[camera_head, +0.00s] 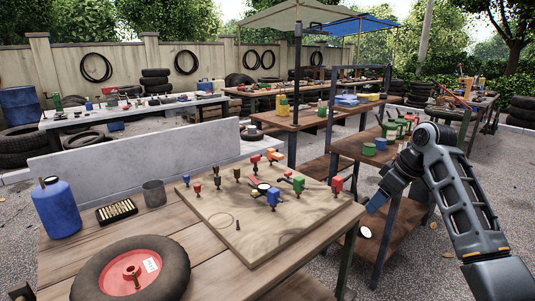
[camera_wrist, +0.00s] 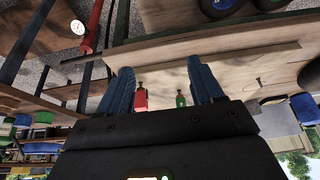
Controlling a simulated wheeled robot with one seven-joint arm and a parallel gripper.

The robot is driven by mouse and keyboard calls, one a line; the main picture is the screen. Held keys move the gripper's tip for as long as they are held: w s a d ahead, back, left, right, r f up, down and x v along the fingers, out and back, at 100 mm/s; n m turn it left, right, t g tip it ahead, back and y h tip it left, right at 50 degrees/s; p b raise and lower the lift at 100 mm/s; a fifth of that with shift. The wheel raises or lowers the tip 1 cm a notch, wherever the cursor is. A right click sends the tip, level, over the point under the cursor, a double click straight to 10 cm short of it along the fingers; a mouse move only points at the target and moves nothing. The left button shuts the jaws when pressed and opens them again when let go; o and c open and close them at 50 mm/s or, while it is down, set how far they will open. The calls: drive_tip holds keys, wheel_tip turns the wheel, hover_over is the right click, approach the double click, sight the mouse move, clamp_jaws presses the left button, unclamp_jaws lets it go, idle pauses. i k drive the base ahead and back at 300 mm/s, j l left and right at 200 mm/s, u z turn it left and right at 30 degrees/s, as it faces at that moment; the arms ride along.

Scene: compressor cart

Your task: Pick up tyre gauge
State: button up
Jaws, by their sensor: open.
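My gripper (camera_head: 376,203) is beyond the right edge of the front workbench, with its bluish fingers pointing down and left. In the wrist view its two fingers (camera_wrist: 163,85) are spread apart with nothing held. Two round pale dials show, and I cannot tell for certain which is the tyre gauge. One dial (camera_head: 365,232) is low beside the bench, below my gripper; a white dial (camera_wrist: 77,27) beside a red tube shows at upper left in the wrist view. Another dial (camera_head: 263,187) sits among coloured fittings on the wooden board.
The wooden board (camera_head: 215,215) carries several red, blue and green fittings. A tyre with red hub (camera_head: 133,277), a blue bottle (camera_head: 57,208) and a grey cup (camera_head: 154,193) stand on the bench (camera_head: 75,258). A shelf unit with posts (camera_head: 385,235) stands close at right.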

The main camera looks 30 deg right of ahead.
sight(272, 155)
drive_tip(key=i, duration=1.7)
